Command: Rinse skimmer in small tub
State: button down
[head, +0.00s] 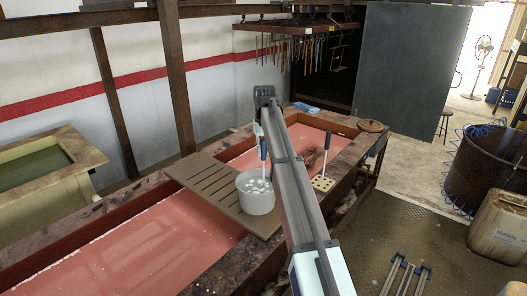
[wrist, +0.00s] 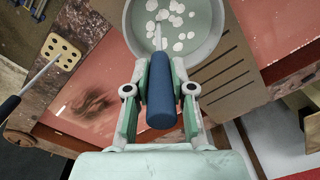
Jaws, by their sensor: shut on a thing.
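The small tub (head: 256,197) is a round grey pail on the slatted board. It holds greyish liquid with several white floating bits, and it shows at the top of the wrist view (wrist: 216,50). My gripper (wrist: 160,95) is shut on the skimmer's blue handle (wrist: 161,92), with a finger on each side. In the head view the skimmer handle (head: 264,149) stands roughly upright over the tub, partly beside my arm. Its thin metal shaft runs down into the tub. The skimmer's working end cannot be made out among the liquid and white bits.
The slatted brown board (head: 205,184) spans a long tank of reddish liquid (head: 150,245). A rack of hanging rods (head: 300,30) is behind. A greenish tank (head: 45,160) stands left.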

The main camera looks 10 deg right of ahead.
aim_at(263, 140)
jog(key=shift+f, duration=0.9)
jog(key=shift+r, duration=0.15)
jog(key=shift+r, duration=0.25)
dwell(1.0)
jog(key=shift+r+p, duration=0.8)
jog(key=shift+r, duration=3.4)
